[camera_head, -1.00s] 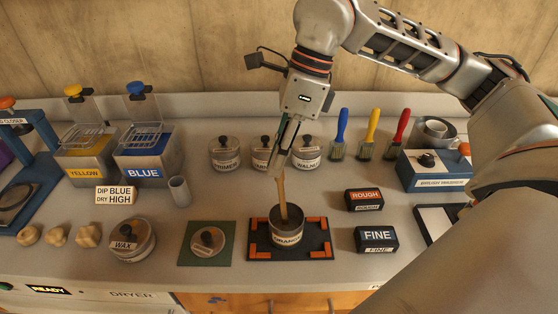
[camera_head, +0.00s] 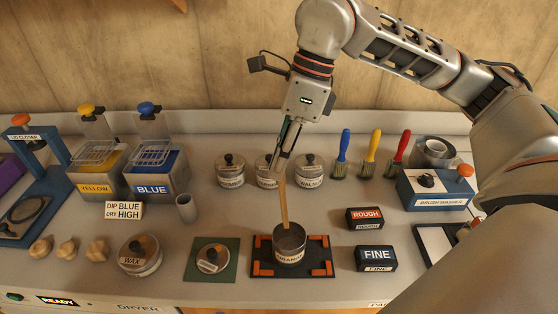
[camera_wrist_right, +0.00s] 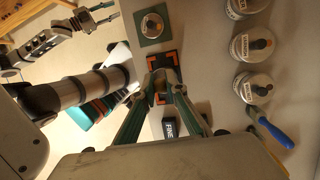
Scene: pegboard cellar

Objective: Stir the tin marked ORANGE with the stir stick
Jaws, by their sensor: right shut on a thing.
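The open tin marked ORANGE (camera_head: 289,257) stands upright on a dark mat with orange corner marks (camera_head: 322,262). My right gripper (camera_head: 284,160) is above the tin, shut on the upper end of the wooden stir stick (camera_head: 284,203). The stick slants slightly, and its lower end is inside the tin, hidden by the wall. The right wrist view shows the right gripper's fingers (camera_wrist_right: 161,87) over the tin. A lid with a dark knob (camera_head: 212,257) lies on a green mat to the left. My left gripper (camera_wrist_right: 104,13) shows small in the right wrist view, fingers apart, away from the tin.
Lidded tins (camera_head: 231,171) stand behind, close to the right gripper. The ROUGH block (camera_head: 365,217) and FINE block (camera_head: 376,257) lie right of the mat. A WAX tin (camera_head: 139,255) and wooden pieces (camera_head: 67,250) sit left. Brushes (camera_head: 369,158) stand at the back right.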

